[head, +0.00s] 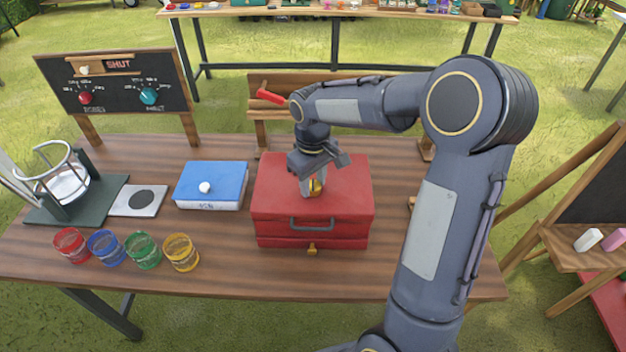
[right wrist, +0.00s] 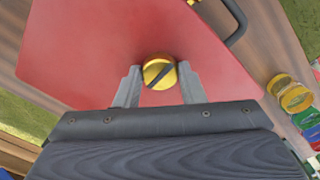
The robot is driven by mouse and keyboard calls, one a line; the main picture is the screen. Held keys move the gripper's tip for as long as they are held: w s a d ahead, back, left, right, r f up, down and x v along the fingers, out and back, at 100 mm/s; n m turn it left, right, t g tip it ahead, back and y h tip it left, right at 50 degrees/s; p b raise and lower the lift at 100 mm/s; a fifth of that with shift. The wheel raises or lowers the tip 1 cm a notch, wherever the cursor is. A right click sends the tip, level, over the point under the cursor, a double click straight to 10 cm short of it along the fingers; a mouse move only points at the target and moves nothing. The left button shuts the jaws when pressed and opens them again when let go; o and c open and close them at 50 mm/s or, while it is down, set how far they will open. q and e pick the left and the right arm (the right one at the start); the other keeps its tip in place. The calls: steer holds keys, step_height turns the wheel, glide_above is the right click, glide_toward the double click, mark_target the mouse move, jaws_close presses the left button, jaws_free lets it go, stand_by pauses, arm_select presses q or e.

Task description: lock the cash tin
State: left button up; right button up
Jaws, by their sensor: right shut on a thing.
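The red cash tin (head: 290,213) stands closed on the wooden table in the head view, with a dark handle (head: 311,223) and a small yellow catch (head: 312,249) on its front. Its red lid (right wrist: 110,45) fills much of the right wrist view. On the lid is a round yellow knob (right wrist: 160,72) with a dark diagonal bar. My right gripper (head: 314,188) is above the lid, and its fingers (right wrist: 158,84) are shut on the knob, one on each side. The fingers partly hide the knob in the head view. My left gripper is not in view.
A blue box (head: 212,186) stands left of the tin. Several coloured jars, including a yellow one (head: 181,252), stand at the front left. A signboard (head: 118,95) reading "SHUT" stands at the back left. Table space right of the tin is mostly clear.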

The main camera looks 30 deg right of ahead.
mark_target(313, 185)
steer(key=o, duration=1)
step_height(313, 185, up, 8)
steer(key=shift+f, duration=0.25)
steer(key=shift+r, duration=0.2)
